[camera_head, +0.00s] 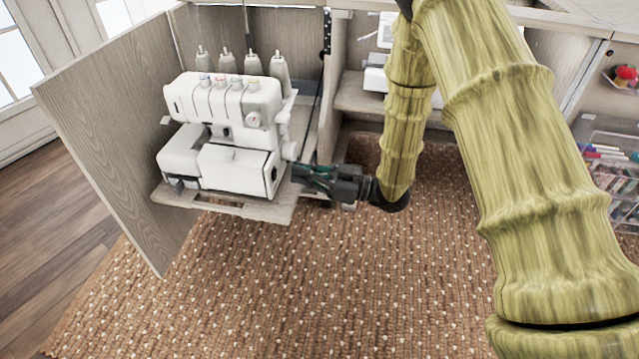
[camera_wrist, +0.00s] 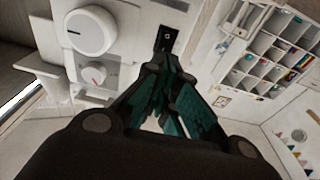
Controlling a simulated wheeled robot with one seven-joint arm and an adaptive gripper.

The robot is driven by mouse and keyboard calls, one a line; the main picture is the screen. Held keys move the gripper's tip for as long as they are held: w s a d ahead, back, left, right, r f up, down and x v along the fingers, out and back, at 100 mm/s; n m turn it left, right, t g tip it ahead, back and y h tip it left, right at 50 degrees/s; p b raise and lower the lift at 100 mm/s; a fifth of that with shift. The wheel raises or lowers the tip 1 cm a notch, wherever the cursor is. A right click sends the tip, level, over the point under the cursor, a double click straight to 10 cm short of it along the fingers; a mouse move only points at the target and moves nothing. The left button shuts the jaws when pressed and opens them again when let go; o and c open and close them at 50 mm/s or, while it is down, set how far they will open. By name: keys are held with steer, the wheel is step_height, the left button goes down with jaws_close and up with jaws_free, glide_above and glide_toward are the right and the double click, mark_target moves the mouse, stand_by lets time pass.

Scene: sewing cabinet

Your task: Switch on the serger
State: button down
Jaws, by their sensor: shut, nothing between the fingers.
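The white serger (camera_head: 222,112) stands on a wooden shelf at the left of the cabinet. My gripper (camera_head: 296,172) is at the serger's lower right side, its fingers pointing at it. In the wrist view my gripper (camera_wrist: 160,72) is shut and empty, its teal-lined fingers meeting at the tips. A black rocker switch (camera_wrist: 167,39) with a small light mark sits just beyond the fingertips on the serger's side. I cannot tell whether the tips touch it. A large white dial (camera_wrist: 91,31) and a smaller dial (camera_wrist: 95,75) are to its left.
The shelf (camera_head: 232,205) under the serger juts out over a brown dotted rug (camera_head: 260,290). A wooden door panel (camera_head: 110,130) stands at the left. Clear drawers (camera_head: 612,150) are at the right. The wrist view shows a white compartment rack (camera_wrist: 262,52).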

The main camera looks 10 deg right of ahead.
mark_target(272, 167)
steer(key=shift+b+x, duration=0.75)
steer(key=shift+x, duration=1)
steer(key=shift+r, duration=0.1)
steer(key=p, duration=0.2)
steer(key=shift+w+a+r+h+p, duration=0.1)
steer(key=shift+a+r+h+p, duration=0.15)
steer(key=shift+r+h+p, duration=0.1)
steer(key=shift+a+p, duration=0.1)
steer(key=shift+p, duration=0.75)
steer(key=shift+h+p, duration=0.25)
steer(key=shift+p, duration=0.15)
steer(key=shift+a+f, duration=0.25)
steer(key=shift+d+r, duration=0.1)
